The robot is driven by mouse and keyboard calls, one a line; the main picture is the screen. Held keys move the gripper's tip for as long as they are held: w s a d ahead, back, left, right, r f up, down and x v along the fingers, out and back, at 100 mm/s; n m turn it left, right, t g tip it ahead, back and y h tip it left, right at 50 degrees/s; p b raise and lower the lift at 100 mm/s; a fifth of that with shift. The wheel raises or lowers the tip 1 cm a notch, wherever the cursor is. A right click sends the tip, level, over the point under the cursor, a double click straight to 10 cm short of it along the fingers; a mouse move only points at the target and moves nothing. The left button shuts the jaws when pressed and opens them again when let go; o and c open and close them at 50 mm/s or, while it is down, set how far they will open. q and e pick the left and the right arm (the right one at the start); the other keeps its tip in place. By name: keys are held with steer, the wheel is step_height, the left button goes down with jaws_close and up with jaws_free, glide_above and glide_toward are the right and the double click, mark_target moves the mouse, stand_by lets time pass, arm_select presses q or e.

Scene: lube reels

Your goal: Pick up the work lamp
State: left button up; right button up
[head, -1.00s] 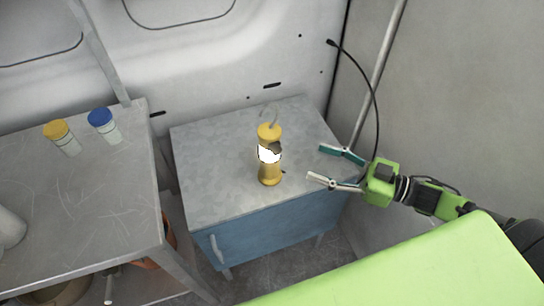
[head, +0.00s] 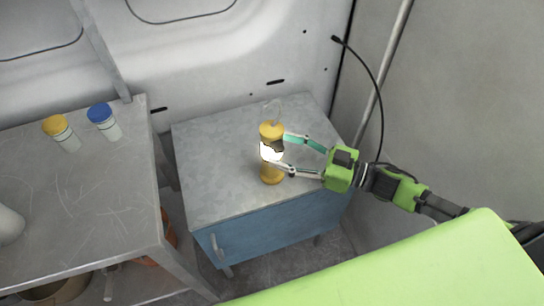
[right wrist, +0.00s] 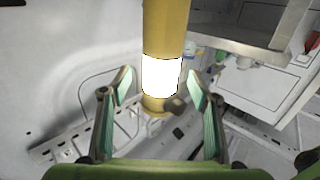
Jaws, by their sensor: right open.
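The work lamp (head: 271,173) is a yellow cylinder with a glowing white band and a thin hook on top. It stands upright on the grey top of a blue cabinet (head: 214,203). My right gripper (head: 281,151) is open, reaching in from the right with its fingertips at the lamp's lit middle. In the right wrist view, the lamp (right wrist: 166,25) stands between the two spread fingers of the gripper (right wrist: 163,90). Contact with the lamp cannot be told. My left gripper is not in view.
A scratched metal table (head: 90,205) stands at the left with a yellow-capped bottle (head: 65,137) and a blue-capped bottle (head: 107,125). A black cable (head: 378,95) hangs on the right wall. The cabinet top around the lamp is clear.

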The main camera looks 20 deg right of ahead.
mark_target(272, 146)
steer(key=x, duration=0.4)
steer(key=shift+f+p, duration=0.15)
steer(key=shift+p, duration=0.15)
steer(key=shift+s, duration=0.1)
jaws_close()
